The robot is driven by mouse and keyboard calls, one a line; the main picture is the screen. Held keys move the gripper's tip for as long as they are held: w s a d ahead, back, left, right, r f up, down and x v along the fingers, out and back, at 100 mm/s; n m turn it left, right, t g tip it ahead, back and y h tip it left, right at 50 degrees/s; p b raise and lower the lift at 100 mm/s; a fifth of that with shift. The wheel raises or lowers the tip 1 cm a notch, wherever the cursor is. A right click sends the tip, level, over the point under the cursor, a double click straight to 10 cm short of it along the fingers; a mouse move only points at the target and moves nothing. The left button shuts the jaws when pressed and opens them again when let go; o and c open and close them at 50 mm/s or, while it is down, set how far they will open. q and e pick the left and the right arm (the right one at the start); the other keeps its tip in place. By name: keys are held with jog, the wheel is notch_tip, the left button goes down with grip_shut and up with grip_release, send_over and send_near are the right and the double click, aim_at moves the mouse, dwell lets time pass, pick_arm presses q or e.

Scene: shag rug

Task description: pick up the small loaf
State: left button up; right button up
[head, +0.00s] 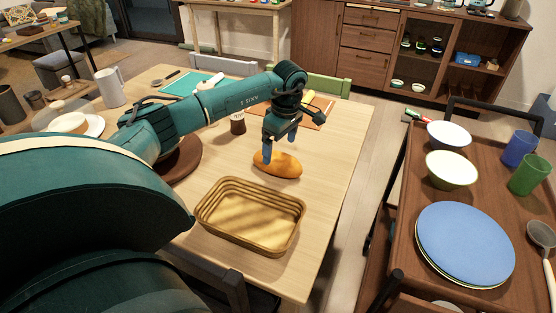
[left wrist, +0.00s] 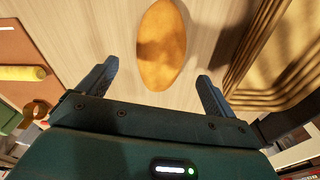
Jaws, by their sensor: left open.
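The small loaf (head: 279,164) is an orange-brown oval lying on the wooden table (head: 335,160), behind the basket. In the left wrist view the loaf (left wrist: 162,46) lies beyond the fingertips, roughly centred between them. My left gripper (head: 279,150) points down over the loaf in the head view, with its fingers apart. My right gripper is not in view.
A rectangular woven basket (head: 205,208) stands just in front of the loaf and shows at the right in the left wrist view. A dark jar (head: 238,123) stands left of the loaf. An orange board (head: 318,117) lies behind. A brown cart (head: 400,225) with dishes stands right.

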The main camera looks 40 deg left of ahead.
aim_at(279, 156)
pick_arm(q)
jog(key=shift+a+f, duration=0.15)
jog(key=shift+f, duration=1.45)
jog(key=shift+a+f, duration=0.15)
jog(key=shift+f, duration=1.4)
jog(key=shift+c, duration=0.2)
jog(key=c, duration=1.1)
jog(key=shift+r, duration=0.1)
